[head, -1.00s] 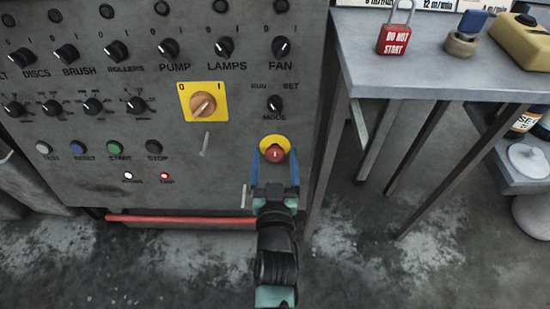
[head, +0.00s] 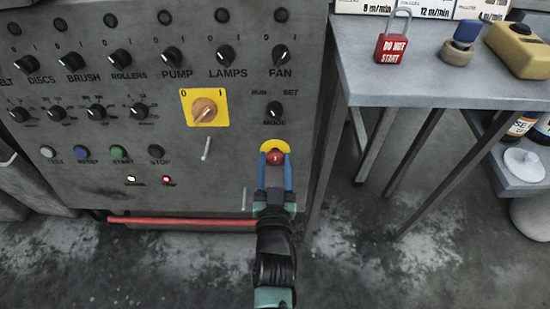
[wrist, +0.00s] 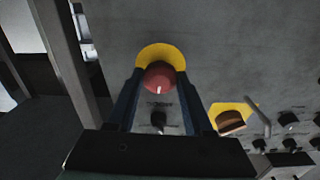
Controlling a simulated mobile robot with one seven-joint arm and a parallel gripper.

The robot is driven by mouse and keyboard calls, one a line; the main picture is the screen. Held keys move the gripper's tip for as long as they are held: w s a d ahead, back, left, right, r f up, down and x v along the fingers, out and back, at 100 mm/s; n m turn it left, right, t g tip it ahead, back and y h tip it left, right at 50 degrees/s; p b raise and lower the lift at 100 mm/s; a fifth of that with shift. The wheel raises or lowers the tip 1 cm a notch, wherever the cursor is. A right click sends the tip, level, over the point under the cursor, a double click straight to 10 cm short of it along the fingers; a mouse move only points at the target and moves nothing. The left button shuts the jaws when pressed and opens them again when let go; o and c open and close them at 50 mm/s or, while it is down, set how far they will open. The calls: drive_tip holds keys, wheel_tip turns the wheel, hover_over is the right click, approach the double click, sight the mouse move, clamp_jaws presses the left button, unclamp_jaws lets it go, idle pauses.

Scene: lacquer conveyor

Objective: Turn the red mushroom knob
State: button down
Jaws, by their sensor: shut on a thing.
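The red mushroom knob (head: 275,158) sits on a round yellow plate (head: 275,146) low on the right of the grey control panel. It also shows in the wrist view (wrist: 159,77), with a small white mark on its face, in front of the yellow plate (wrist: 160,51). My gripper (head: 275,160) has its two blue fingers on either side of the knob, shut on it. In the wrist view the fingertips (wrist: 160,75) lie against the knob's left and right sides. The lower part of the yellow plate is hidden behind the knob and fingers in the head view.
An orange rotary switch on a yellow square (head: 190,117) is up and left, with a thin metal lever (head: 207,148) below it. The black MODE knob (head: 275,110) is just above. A grey table (head: 440,75) with a red padlock (head: 391,48) stands to the right.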

drive_tip(key=m+p, duration=0.1)
drive_tip(key=p, duration=0.1)
drive_tip(key=m+p, duration=0.2)
drive_tip(key=shift+r+h+p, duration=0.25)
drive_tip(key=shift+h+p, duration=0.05)
drive_tip(key=shift+a+f+m+h+p, duration=0.15)
drive_tip(key=shift+m+h+p, duration=0.25)
drive_tip(key=shift+m+p, duration=1.3)
drive_tip(key=shift+f+m+b, duration=0.1)
drive_tip(key=shift+m+b, duration=0.3)
drive_tip(key=shift+m, duration=0.2)
drive_tip(key=shift+c, duration=1.5)
unclamp_jaws()
drive_tip(key=s+a+p, duration=0.1)
drive_tip(key=s+p, duration=0.1)
drive_tip(key=s, duration=1.1)
drive_tip(key=shift+r+p, duration=0.2)
drive_tip(key=shift+p, duration=0.2)
